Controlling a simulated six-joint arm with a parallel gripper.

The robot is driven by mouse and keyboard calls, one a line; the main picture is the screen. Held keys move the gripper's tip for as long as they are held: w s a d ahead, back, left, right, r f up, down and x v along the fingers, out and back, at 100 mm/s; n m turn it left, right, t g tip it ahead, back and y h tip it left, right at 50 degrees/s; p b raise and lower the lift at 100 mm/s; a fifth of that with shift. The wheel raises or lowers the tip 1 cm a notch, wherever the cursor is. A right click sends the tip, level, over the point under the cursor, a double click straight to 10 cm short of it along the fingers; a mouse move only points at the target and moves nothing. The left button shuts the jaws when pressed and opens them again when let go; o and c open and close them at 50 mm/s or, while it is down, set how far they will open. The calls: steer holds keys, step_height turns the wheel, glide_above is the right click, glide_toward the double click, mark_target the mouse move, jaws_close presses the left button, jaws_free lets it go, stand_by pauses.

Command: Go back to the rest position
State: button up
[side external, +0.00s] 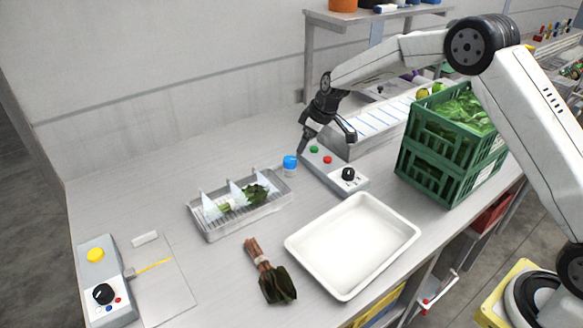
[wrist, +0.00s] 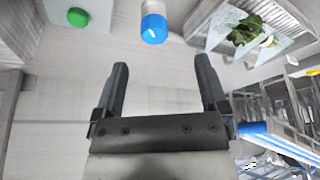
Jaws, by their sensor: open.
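My gripper (side external: 328,140) is above the back part of the bench, near a control box (side external: 338,172) with green and red buttons and a black knob. In the wrist view my gripper (wrist: 163,78) has its two fingers spread apart with nothing between them. A small blue-capped container (side external: 290,163) stands on the bench beside the box; it also shows past the fingertips in the wrist view (wrist: 153,27). The green button (wrist: 77,17) shows at the upper left there.
A metal rack tray (side external: 215,234) holds greens between clear dividers. A white tray (side external: 350,245) looks empty. A tied dark bunch (side external: 270,272) lies in front. Stacked green crates (side external: 447,160) with leaves stand right. A second control box (side external: 104,283) is at far left.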

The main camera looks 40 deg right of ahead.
steer(key=s+r+m+h, duration=0.1)
steer(key=s+m, duration=0.2)
steer(key=s, duration=1.3)
steer(key=s+r+m+g+h, duration=0.1)
steer(key=s+m, duration=0.2)
steer(key=s, duration=1.3)
steer(key=shift+s+d+r, duration=0.25)
steer(key=shift+s+r, duration=0.05)
